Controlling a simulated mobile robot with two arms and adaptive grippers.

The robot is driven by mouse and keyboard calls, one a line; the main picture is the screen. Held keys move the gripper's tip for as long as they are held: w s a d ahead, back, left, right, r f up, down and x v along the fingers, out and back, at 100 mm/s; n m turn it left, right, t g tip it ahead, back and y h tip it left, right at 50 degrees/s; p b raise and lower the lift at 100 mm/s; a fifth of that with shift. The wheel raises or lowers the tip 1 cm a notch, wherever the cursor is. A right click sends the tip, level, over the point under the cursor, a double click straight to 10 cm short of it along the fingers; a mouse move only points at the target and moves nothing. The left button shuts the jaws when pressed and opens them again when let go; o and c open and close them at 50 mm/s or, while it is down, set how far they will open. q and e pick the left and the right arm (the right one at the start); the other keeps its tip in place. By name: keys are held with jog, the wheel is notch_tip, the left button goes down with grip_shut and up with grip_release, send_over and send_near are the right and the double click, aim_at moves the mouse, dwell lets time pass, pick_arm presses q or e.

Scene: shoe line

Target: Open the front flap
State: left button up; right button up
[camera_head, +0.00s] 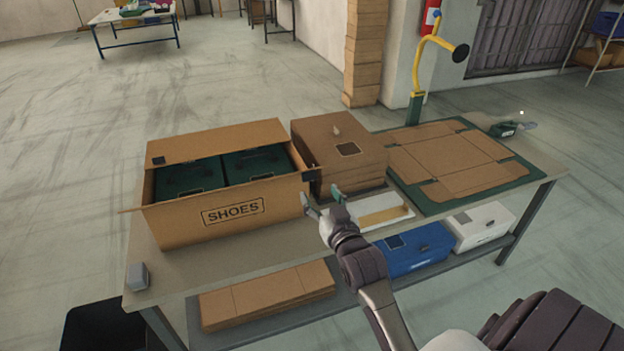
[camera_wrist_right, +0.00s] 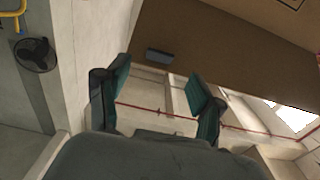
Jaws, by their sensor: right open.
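The open carton (camera_head: 172,222) marked SHOES stands at the left of the table, with two dark green shoe boxes (camera_head: 190,178) inside. Its back flap (camera_head: 215,142) stands up. Its front cardboard panel hangs down facing me, and a small side flap sticks out at the left. My right gripper (camera_head: 321,197) is open and empty, just off the carton's front right corner. In the right wrist view the fingers (camera_wrist_right: 160,84) are spread below a brown cardboard surface (camera_wrist_right: 215,45) with a small dark tab (camera_wrist_right: 159,56). I cannot tell whether they touch it. My left gripper is out of view.
A closed brown box (camera_head: 345,140) stands right of the carton. A white tray (camera_head: 372,228) lies in front of it. A flat cardboard blank (camera_head: 450,157) on a green mat and a yellow post (camera_head: 423,62) are farther right. A small grey block (camera_head: 138,276) sits at the front left corner.

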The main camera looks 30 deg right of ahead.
aim_at(310, 178)
jog(key=x, duration=0.6)
jog(key=shift+p, duration=0.3)
jog(key=shift+s, duration=0.1)
grip_shut()
